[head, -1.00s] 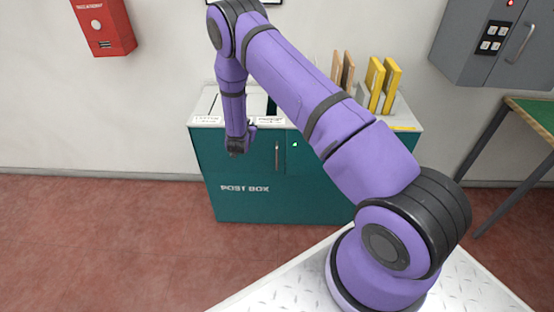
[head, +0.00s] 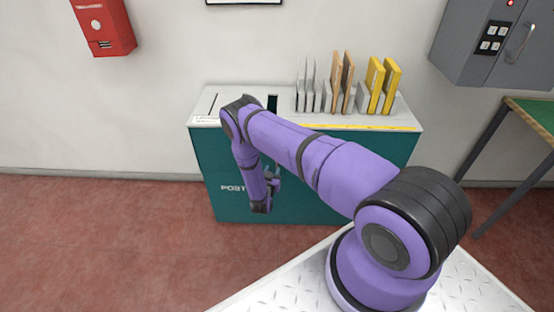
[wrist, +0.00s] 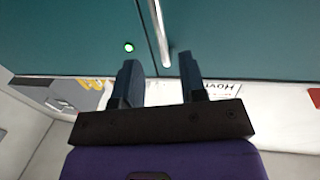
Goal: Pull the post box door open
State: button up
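The teal post box (head: 325,208) stands against the wall in the head view. In the wrist view its door (wrist: 245,40) looks shut, flush beside a narrow seam. A silver bar handle (wrist: 164,35) runs along the door near that seam. My gripper (wrist: 158,58) is open and empty, its two dark fingers apart. The handle's lower end shows between the fingertips in the picture; I cannot tell the depth gap. In the head view my gripper (head: 261,207) hangs low before the box front, and my arm hides the handle and most of the door.
A small green light (wrist: 128,47) sits across the seam from the handle. Grey holders with brown and yellow envelopes (head: 375,82) stand on the box top. A red box (head: 103,25) and a grey cabinet (head: 483,40) hang on the wall. The red floor at left is clear.

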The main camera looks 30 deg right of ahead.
jog(key=x, duration=0.8)
jog(key=shift+w+d, duration=0.1)
jog(key=shift+c, duration=0.2)
grip_shut()
